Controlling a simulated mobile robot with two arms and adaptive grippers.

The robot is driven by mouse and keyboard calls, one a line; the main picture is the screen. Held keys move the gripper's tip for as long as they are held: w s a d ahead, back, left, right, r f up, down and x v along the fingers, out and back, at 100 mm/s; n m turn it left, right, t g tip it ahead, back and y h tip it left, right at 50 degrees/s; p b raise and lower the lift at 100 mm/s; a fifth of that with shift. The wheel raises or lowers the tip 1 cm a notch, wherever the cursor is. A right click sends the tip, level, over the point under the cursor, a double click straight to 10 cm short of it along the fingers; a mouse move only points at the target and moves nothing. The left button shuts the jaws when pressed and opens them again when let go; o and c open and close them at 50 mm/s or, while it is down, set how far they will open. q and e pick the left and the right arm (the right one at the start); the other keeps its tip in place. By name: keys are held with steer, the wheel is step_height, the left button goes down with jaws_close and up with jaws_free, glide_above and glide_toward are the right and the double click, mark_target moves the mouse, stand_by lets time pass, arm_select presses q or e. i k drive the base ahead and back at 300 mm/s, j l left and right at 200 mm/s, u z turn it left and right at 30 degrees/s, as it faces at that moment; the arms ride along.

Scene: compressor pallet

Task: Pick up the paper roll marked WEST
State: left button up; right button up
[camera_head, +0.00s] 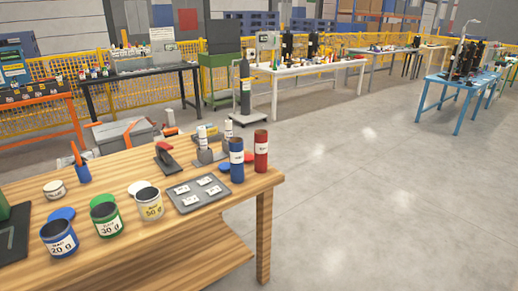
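I cannot make out a paper roll marked WEST. Two small white cylinders with labels, one on the left (203,137) and one on the right (228,139), stand near the back right of the wooden table (145,250). A blue cylinder (237,163) and a red cylinder (261,152) with white label bands stand upright near the table's right corner. Their labels are too small to read. Neither of my grippers is in view.
Blue (59,240), green (106,220) and white (149,205) open tins stand along the table. A grey tray (218,201) with small labelled pieces lies beside them. Workbenches and yellow fencing stand behind. The floor (370,210) on the right is clear.

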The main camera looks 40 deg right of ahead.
mark_target(202, 131)
steer(key=l, duration=0.85)
steer(key=i+l, duration=0.15)
steer(key=l, duration=1.6)
steer(key=i+l, duration=0.1)
steer(key=i, duration=0.7)
